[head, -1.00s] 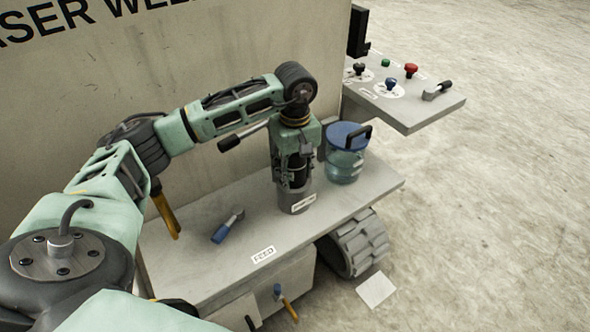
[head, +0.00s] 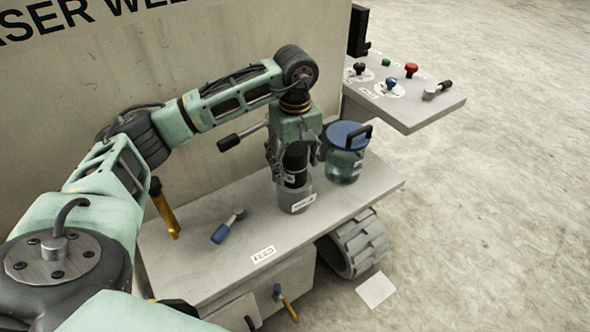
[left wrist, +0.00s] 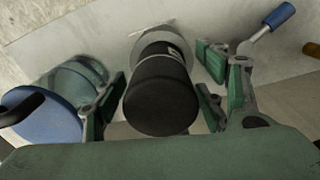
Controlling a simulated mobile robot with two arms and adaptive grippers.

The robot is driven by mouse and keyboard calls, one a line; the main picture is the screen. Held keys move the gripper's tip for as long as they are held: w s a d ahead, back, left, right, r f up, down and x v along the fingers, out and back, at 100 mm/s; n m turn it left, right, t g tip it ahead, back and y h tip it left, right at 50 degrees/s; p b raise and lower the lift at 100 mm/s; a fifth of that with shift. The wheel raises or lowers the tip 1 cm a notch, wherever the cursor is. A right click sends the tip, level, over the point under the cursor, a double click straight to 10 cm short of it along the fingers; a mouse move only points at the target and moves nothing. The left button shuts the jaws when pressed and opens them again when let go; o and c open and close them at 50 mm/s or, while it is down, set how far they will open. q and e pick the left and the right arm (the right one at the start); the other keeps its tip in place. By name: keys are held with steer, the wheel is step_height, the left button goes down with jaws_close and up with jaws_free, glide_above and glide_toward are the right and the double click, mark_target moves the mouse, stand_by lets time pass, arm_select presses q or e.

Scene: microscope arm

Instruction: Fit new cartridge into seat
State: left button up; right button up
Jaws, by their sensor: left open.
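A black cartridge (head: 294,166) stands upright in a grey cylindrical seat (head: 296,196) with a small label, on the shelf marked FEED. In the left wrist view the cartridge (left wrist: 160,92) shows from above, its dark round top towards me. My left gripper (head: 294,158) is above and around it, with its fingers open. In the left wrist view the left gripper's (left wrist: 165,100) green pads stand to either side of the cartridge, with gaps between. How deep the cartridge sits inside the seat is hidden. My right gripper is not in view.
A clear jar with a blue lid (head: 347,150) stands close to the right of the seat. A blue-handled tool (head: 228,226) lies on the shelf (head: 205,265) to the left. A control panel (head: 420,115) with knobs juts out at the upper right.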

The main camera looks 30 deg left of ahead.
arm_select(q)
step_height(320, 180, up, 9)
steer(key=shift+f, duration=0.15)
stand_by(0.6)
